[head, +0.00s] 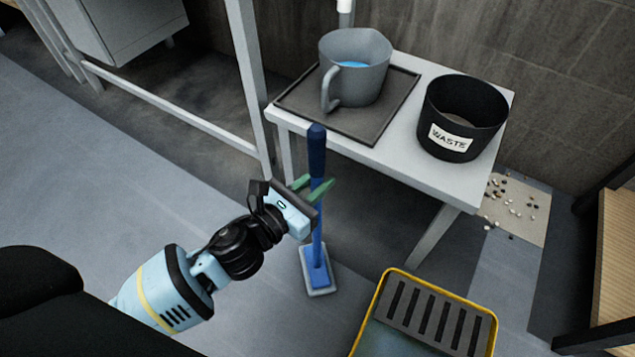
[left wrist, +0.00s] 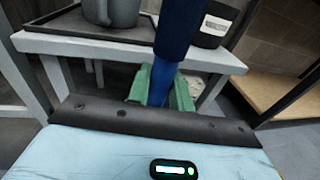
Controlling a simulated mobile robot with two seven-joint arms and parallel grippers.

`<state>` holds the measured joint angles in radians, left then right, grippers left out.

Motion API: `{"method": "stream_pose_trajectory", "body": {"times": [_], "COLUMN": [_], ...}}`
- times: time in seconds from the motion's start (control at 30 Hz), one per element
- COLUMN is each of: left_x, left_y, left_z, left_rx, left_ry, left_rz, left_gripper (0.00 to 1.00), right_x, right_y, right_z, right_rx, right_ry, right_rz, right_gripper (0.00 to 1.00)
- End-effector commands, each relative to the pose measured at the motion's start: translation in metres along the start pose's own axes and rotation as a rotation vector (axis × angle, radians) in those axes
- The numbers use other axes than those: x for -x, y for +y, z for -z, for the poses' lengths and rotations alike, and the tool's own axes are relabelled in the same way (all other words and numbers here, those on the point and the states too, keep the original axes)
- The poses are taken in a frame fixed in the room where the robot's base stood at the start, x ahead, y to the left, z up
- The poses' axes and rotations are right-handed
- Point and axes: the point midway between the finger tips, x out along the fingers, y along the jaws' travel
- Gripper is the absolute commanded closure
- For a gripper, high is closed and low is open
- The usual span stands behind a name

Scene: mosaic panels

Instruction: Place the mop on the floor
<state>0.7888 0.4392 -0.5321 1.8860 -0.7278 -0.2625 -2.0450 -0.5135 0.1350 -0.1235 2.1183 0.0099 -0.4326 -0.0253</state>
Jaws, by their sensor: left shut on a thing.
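The mop (head: 318,249) has a blue handle with a dark blue grip at the top and a flat blue head with a pale pad. It stands close to upright, with its head low at or near the grey floor (head: 150,190); I cannot tell if the pad touches. My left gripper (head: 315,188) is shut on the mop's handle below the dark grip. In the left wrist view the green fingers (left wrist: 160,88) sit on both sides of the blue handle (left wrist: 181,30). My right gripper does not show.
A white table (head: 440,180) behind the mop bears a dark tray (head: 300,100) with a grey jug (head: 365,85) and a black waste bin (head: 462,110). A yellow-rimmed bucket (head: 385,290) stands right of the mop. Pebbles lie on a beige patch (head: 530,225). Floor at left is clear.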

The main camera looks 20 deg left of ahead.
Motion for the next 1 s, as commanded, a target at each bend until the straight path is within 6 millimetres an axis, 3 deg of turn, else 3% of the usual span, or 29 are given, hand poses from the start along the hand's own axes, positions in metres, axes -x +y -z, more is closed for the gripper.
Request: {"method": "stream_pose_trajectory", "body": {"times": [0.27, 0.3, 0.43, 0.8, 1.0], "left_x": [0.0, 0.0, 0.0, 0.0, 0.023], "left_y": [0.0, 0.0, 0.0, 0.0, 0.0], "left_z": [0.001, 0.002, 0.002, -0.003, -0.001], "left_rx": [0.001, 0.001, 0.001, -0.001, 0.001], "left_ry": [-0.003, -0.001, -0.001, -0.002, 0.002], "left_rz": [0.0, 0.0, 0.0, 0.0, 0.0], "left_gripper": [1.0, 0.75, 0.58, 0.57, 0.57], "right_x": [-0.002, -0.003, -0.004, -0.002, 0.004], "right_y": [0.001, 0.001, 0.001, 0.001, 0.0], "right_z": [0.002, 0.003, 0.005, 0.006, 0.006], "right_rx": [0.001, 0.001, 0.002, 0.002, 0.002], "right_ry": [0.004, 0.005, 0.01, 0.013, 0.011], "right_rz": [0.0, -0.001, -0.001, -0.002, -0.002], "right_gripper": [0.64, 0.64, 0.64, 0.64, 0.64]}}
